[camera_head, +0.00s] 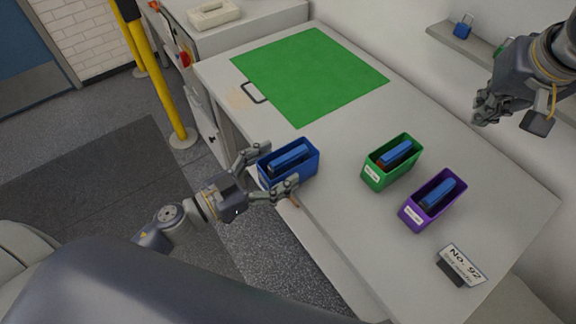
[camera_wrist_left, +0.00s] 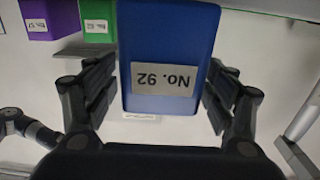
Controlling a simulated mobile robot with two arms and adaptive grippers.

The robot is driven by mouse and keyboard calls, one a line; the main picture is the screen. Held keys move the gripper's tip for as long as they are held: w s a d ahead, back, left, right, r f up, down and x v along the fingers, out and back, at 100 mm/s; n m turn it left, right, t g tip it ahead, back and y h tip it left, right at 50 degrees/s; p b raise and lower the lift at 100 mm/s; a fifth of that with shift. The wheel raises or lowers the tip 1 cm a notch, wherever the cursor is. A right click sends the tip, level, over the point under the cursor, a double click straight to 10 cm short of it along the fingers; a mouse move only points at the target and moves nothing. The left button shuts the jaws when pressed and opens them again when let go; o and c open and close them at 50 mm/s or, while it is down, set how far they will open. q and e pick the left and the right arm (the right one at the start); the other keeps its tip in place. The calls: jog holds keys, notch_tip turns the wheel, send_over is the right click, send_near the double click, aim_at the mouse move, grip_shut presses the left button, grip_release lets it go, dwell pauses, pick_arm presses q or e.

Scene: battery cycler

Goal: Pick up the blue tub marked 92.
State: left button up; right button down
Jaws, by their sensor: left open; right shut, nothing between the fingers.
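The blue tub (camera_head: 303,172) stands on the near left edge of the white table, with a blue block (camera_head: 289,157) inside it. In the left wrist view the tub (camera_wrist_left: 165,45) fills the middle, and its label reads No. 92, upside down. My left gripper (camera_head: 272,171) is open, with one finger on either side of the tub. In the left wrist view its fingers (camera_wrist_left: 160,95) show gaps to the tub's sides; I see no clear contact. My right gripper (camera_head: 480,112) is shut and empty, high above the right side of the table.
A green tub (camera_head: 377,178) and a purple tub (camera_head: 413,217) stand to the right, each holding a block. A green mat (camera_head: 308,75) covers the far part. A yellow post (camera_head: 160,75) stands left.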

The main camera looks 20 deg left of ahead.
aim_at(288, 155)
pick_arm(q)
jog(key=x, duration=0.3)
jog(key=shift+w+d+p, duration=0.15)
jog(key=shift+w+p, duration=0.1)
jog(key=shift+p, duration=0.15)
jog(key=c, duration=1.4)
jog(key=shift+r, duration=0.1)
jog(key=shift+r, duration=0.1)
jog(key=shift+r+p, duration=0.55)
jog(key=shift+r, duration=1.25)
jog(key=shift+s+a+r+b, duration=0.2)
jog(key=shift+s+b, duration=0.55)
jog(key=shift+s, duration=1.9)
jog(key=shift+s+a+r+b, duration=0.25)
jog(key=shift+s+b, duration=0.55)
jog(key=shift+s, duration=1.85)
jog(key=shift+s+a+r+b, duration=0.2)
jog(key=shift+s+b, duration=0.55)
jog(key=shift+s, duration=1.95)
